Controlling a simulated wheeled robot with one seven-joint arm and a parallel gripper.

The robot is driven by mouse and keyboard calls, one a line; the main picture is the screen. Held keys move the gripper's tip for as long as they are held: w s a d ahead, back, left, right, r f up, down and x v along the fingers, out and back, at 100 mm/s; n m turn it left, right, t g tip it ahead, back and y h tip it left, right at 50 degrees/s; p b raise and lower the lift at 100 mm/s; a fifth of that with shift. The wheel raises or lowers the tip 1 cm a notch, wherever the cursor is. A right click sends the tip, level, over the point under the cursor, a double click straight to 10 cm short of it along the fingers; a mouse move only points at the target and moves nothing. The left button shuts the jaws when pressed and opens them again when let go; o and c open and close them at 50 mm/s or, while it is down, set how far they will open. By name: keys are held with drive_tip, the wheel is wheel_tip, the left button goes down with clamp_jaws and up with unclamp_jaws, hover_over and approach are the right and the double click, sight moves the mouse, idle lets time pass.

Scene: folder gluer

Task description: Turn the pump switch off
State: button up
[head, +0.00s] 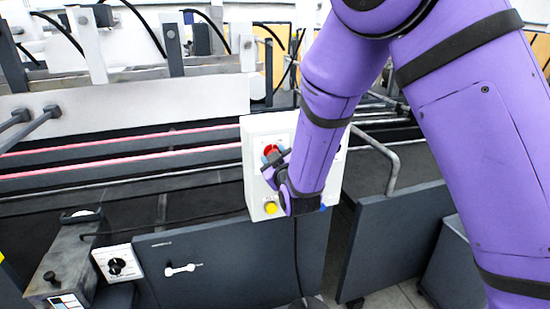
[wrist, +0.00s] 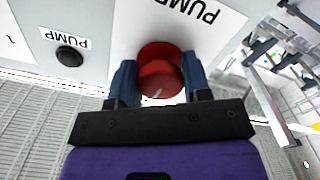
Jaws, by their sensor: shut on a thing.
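The pump switch is a round red knob (head: 271,149) on the front of a white control box (head: 256,126). In the wrist view the red knob (wrist: 160,66) stands out from a white plate lettered PUMP, which shows upside down. My gripper (head: 276,159) is at the knob, and in the wrist view its two dark blue fingers (wrist: 160,82) are on either side of it, shut on it. A pale pointer mark shows on the knob's face. My arm hides much of the box's right side in the head view.
A black button (wrist: 70,55) labelled PUMP sits beside the knob in the wrist view. A yellow button (head: 270,208) is low on the box. A bent metal rail (head: 392,160) stands right of the box. A second panel with a black dial (head: 117,266) is at lower left.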

drive_tip(key=n, duration=0.3)
drive_tip(key=shift+n, duration=2.3)
drive_tip(key=o, duration=0.9)
drive_tip(key=v, duration=1.1)
drive_tip(key=shift+w+r, duration=0.1)
